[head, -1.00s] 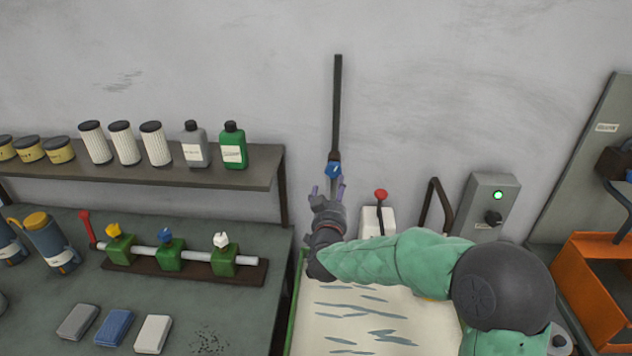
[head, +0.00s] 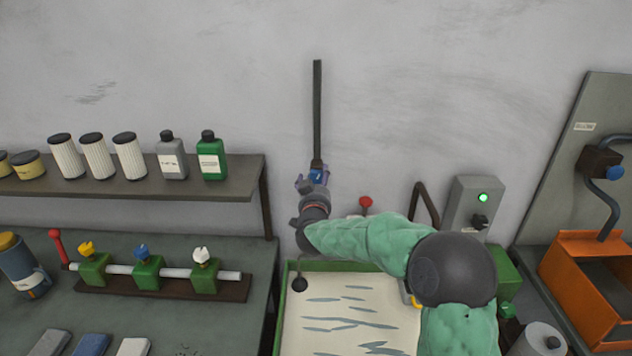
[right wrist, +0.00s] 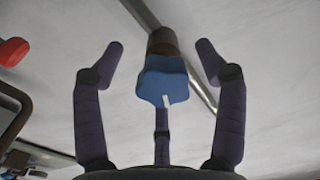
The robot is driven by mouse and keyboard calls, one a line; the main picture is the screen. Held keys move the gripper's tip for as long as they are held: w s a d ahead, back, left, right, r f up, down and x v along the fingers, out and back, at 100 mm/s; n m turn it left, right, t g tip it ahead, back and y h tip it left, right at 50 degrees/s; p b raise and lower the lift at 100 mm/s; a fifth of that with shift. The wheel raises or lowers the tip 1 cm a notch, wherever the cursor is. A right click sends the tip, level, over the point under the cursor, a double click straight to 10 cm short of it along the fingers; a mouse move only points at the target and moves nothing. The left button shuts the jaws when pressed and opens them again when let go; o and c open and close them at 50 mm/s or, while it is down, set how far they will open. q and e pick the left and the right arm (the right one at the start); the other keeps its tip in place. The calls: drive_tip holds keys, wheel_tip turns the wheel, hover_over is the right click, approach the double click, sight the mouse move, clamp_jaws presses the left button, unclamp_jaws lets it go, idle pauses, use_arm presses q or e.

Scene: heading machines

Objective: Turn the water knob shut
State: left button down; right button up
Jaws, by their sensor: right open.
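The blue water knob (right wrist: 162,82) sits on a dark vertical pipe (head: 317,110) on the wall, with a white mark on its face. In the right wrist view it is between the spread fingers, apart from the two side fingers. In the head view the knob (head: 317,175) is partly hidden by my right gripper (head: 313,182). That gripper is open and reaches up toward the knob from below. I cannot tell whether the lower middle finger touches the knob. My left gripper is not in view.
A tray with pale liquid (head: 340,312) lies below my right arm. A red-topped lever (head: 366,203) and a grey control box (head: 475,205) with a green light stand to the right. A shelf with bottles (head: 210,188) and a bench with small valves (head: 148,272) are left.

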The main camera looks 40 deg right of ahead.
drive_tip(key=shift+w+d, duration=0.3)
drive_tip(key=shift+c, duration=0.2)
